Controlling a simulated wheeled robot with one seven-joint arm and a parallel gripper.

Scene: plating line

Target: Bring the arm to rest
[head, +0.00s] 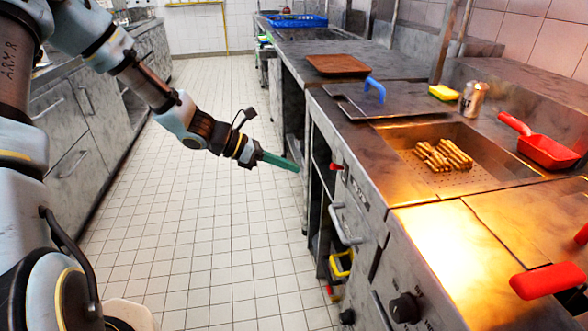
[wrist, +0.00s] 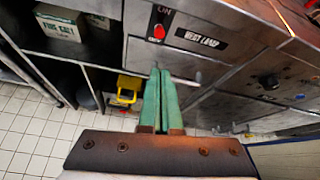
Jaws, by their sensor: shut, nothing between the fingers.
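My arm (head: 150,85) reaches out from the left over the tiled floor in the head view. My gripper (head: 297,168) has green fingers and is shut and empty. It hangs beside the front of the metal counter, below the counter top. In the wrist view the green fingers of my gripper (wrist: 160,75) lie side by side with nothing between them. They point at the counter front, near a red switch (wrist: 159,31) and a "heat lamp" label (wrist: 202,39).
The counter (head: 350,180) runs along the right, with a basin holding several golden sticks (head: 442,155). A red scoop (head: 545,148), a metal shaker (head: 472,98), a yellow sponge (head: 443,92) and a brown tray (head: 351,64) stand on top. The tiled aisle (head: 215,230) is clear.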

